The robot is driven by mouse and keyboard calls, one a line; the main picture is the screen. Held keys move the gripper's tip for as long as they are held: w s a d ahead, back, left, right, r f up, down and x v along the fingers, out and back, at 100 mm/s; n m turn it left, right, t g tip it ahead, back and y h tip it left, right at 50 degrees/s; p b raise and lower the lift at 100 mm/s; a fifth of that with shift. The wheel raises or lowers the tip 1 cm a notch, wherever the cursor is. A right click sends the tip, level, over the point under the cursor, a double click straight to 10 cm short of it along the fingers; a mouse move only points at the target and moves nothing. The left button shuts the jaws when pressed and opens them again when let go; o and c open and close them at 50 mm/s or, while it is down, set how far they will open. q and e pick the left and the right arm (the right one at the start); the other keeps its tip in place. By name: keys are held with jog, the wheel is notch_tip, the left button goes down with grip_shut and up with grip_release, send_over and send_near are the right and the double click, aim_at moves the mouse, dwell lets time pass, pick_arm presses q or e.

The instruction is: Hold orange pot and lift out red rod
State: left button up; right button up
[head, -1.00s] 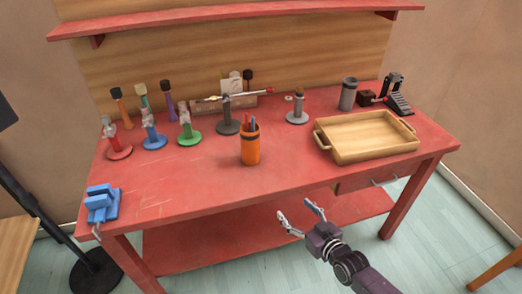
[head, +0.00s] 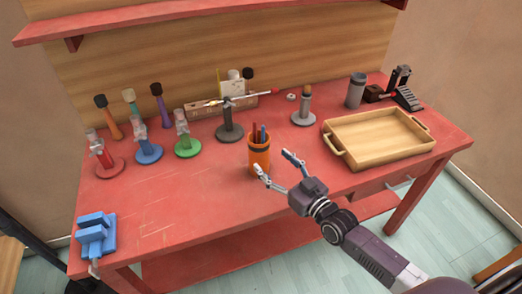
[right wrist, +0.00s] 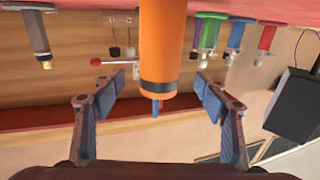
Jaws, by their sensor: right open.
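The orange pot (head: 259,163), with a dark band near its rim, stands upright on the red table near its front middle. A red rod (head: 254,133) and a blue rod (head: 263,134) stick up out of it. My right gripper (head: 273,163) is open and empty, just in front of the pot and to its right. In the right wrist view, which is upside down, the orange pot (right wrist: 163,40) shows between the spread fingers (right wrist: 158,82), with a blue tip past its rim; the red rod cannot be made out there. My left gripper is not in view.
A wooden tray (head: 380,140) lies to the right on the red table (head: 200,205). A grey stand (head: 229,125) is behind the pot, with a long rod above it. Colored stands (head: 187,145) are at the left, a blue vise (head: 96,235) at the front left. The front middle is clear.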

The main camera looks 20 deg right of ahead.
aim_at(266, 153)
jog(key=shift+w+a+f, duration=0.1)
jog(key=shift+w+a, duration=0.05)
jog(key=shift+w, duration=0.35)
jog(key=shift+w+a, duration=0.1)
jog(key=shift+w, duration=0.25)
jog(key=x, duration=0.3)
jog(key=shift+w+a+r+p, duration=0.1)
jog(key=shift+w+r+p, duration=0.25)
jog(key=shift+x, duration=1.1)
jog(key=shift+w+a+f, duration=0.15)
jog(key=shift+w+f, duration=0.05)
jog(key=shift+w, duration=0.05)
jog(key=c, duration=1)
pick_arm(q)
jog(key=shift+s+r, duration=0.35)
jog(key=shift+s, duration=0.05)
pick_arm(e)
jog(key=c, duration=0.4)
